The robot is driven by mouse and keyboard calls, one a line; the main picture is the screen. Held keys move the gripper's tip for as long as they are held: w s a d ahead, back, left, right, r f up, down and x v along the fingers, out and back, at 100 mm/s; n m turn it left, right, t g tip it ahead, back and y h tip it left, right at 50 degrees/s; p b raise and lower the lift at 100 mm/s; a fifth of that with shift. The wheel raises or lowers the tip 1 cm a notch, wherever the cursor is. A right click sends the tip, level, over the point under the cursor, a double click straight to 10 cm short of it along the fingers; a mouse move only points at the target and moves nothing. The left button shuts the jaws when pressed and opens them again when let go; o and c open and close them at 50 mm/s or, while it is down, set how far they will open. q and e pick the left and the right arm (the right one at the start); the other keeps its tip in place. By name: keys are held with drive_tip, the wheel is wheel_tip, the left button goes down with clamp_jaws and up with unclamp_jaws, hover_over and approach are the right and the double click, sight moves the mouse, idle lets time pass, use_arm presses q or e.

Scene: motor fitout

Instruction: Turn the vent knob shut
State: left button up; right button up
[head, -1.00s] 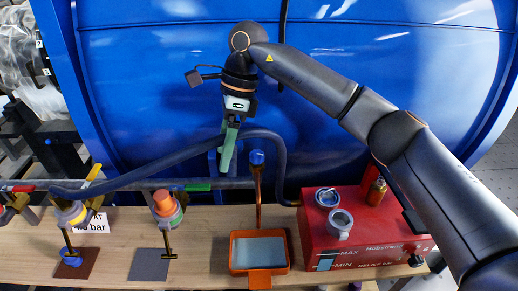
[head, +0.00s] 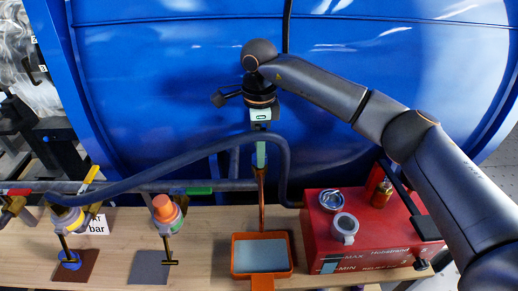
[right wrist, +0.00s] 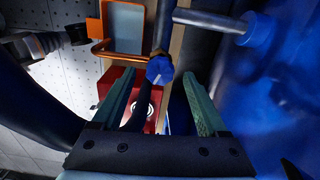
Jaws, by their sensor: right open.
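The vent knob (right wrist: 160,69) is a blue knob with a white mark at the end of a copper pipe (head: 261,205). In the head view it is mostly hidden by my right gripper (head: 260,160). In the right wrist view it lies between the two green fingertips of my right gripper (right wrist: 158,76), with room on both sides. The fingers are open and nothing is held. I cannot tell how far past the tips the knob sits. My left gripper is not in view.
An orange tray (head: 235,257) sits under the copper pipe. A red box (head: 375,250) with gauges stands to the right. A dark hose (head: 170,163) arches close to the gripper. The blue tank (head: 180,90) is behind. Valves (head: 165,208) line the rail at left.

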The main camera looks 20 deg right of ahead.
drive_tip(key=shift+f, duration=0.8)
drive_tip(key=shift+c, duration=0.3)
clamp_jaws()
